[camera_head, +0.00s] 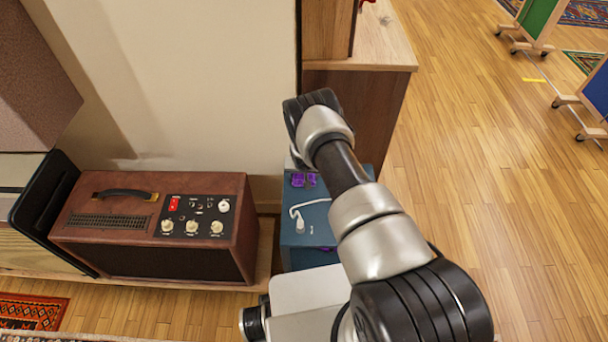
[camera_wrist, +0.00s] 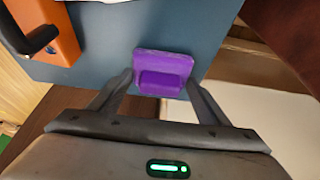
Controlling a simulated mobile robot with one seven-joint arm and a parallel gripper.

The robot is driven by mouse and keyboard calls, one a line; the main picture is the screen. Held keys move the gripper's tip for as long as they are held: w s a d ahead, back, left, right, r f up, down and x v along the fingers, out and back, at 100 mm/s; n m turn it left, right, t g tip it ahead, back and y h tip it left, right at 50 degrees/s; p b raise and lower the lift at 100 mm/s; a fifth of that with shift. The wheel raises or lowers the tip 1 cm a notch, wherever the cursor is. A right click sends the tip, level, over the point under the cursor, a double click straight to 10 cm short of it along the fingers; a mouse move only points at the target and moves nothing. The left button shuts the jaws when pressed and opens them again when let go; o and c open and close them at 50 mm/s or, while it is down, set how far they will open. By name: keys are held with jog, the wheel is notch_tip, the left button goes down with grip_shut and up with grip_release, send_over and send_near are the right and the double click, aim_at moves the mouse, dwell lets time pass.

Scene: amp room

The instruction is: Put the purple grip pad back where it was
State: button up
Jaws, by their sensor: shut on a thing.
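In the wrist view the purple grip pad (camera_wrist: 163,58) sits between the two fingers of my gripper (camera_wrist: 160,82), which is shut on it. The pad is a flat purple plate with a raised block on its near side. Behind it is a blue-grey surface (camera_wrist: 95,50); I cannot tell whether the pad touches it. In the head view a blue box (camera_head: 300,255) stands beside the amplifier, with small purple pieces (camera_head: 298,180) on its upper part and a white curved piece (camera_head: 296,212). My arm covers the box's right side and hides my gripper there.
A brown amplifier (camera_head: 150,225) with knobs and a handle is left of the box. A wooden cabinet (camera_head: 350,110) stands behind. An orange object with a black handle (camera_wrist: 45,35) is at the wrist view's upper left. Open wooden floor (camera_head: 480,150) lies to the right.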

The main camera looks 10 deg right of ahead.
jog(key=shift+f+b, duration=0.15)
jog(key=shift+b, duration=0.15)
jog(key=o, duration=1.1)
